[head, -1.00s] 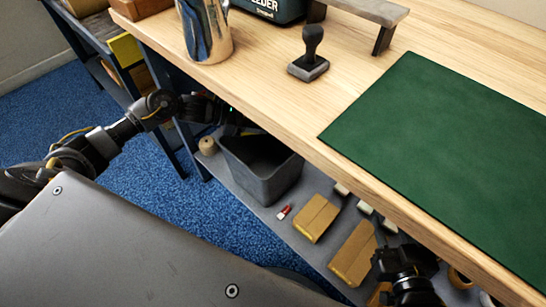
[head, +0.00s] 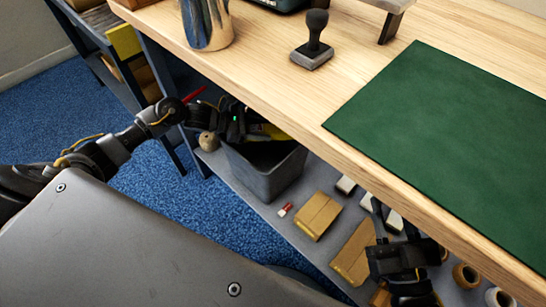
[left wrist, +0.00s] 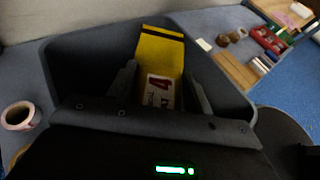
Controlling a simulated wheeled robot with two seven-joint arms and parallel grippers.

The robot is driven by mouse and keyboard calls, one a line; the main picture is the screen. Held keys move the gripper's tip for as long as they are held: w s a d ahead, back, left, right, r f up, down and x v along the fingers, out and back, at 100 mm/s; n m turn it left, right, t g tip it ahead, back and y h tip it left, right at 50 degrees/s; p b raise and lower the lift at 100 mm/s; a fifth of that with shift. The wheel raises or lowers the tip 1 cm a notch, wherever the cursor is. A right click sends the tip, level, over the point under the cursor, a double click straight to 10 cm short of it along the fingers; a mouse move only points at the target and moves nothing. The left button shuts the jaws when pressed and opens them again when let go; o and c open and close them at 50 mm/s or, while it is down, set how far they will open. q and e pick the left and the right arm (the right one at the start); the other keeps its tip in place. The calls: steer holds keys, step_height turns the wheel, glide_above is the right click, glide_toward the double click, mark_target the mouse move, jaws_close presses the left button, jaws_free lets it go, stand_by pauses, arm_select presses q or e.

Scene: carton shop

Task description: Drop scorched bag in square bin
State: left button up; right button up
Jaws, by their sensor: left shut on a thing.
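My left gripper (head: 262,128) reaches under the bench edge, over the dark grey square bin (head: 265,180). It is shut on a yellow bag (head: 276,132) with a dark band at one end. In the left wrist view the bag (left wrist: 160,52) hangs between the two fingers, with a white label bearing red print. The bin's walls (left wrist: 80,60) surround it in that view. I cannot tell how deep the bag reaches. My right gripper (head: 395,235) is at the lower right, below the bench edge; its jaws do not show clearly.
The wooden bench top (head: 270,65) overhangs the shelf, close above the left gripper. On the shelf, cartons (head: 317,215) and a small red-and-white item (head: 285,209) lie right of the bin. A tape roll (head: 208,142) is left of it. A stamp (head: 313,45) stands on the bench.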

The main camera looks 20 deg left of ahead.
arm_select(q)
steer(key=o, duration=1.1)
steer(key=v, duration=1)
steer(key=shift+s+a+r+p, duration=0.15)
steer(key=shift+s+a+p, duration=0.05)
steer(key=shift+a+p, duration=0.15)
arm_select(e)
steer(key=f, duration=0.1)
steer(key=f+g+h, duration=0.1)
steer(key=d, duration=0.1)
steer(key=shift+w+d+f+m+h, duration=0.1)
steer(key=shift+w+f+m+h, duration=0.2)
steer(key=shift+w+f+m, duration=0.1)
steer(key=shift+r, duration=0.3)
